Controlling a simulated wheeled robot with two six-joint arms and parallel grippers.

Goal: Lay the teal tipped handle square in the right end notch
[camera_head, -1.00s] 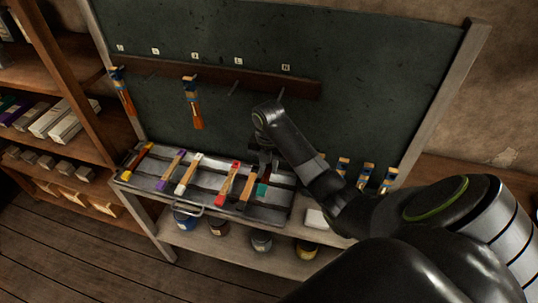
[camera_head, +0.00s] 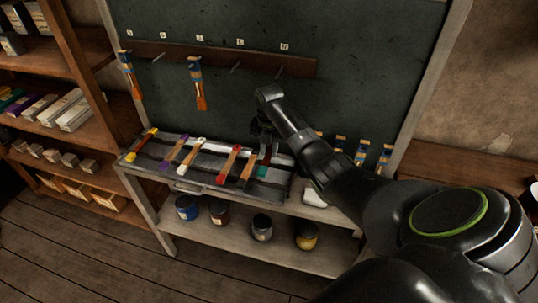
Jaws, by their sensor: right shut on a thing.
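The teal tipped handle (camera_head: 263,170) is at the right end of the grey tray (camera_head: 215,191); only its teal part shows clearly, below my right gripper (camera_head: 265,148). The right gripper points down and is shut on it, hiding most of the handle. I cannot tell whether the handle rests in the right end notch or is held just above it, nor whether it lies square. My left gripper is not in view.
Handles with yellow (camera_head: 149,133), purple (camera_head: 181,143), white (camera_head: 198,144) and red (camera_head: 235,150) tips lie across the tray. A dark orange piece (camera_head: 247,171) lies close left of the teal. Brushes hang on the rail (camera_head: 215,57). Jars (camera_head: 262,227) stand below.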

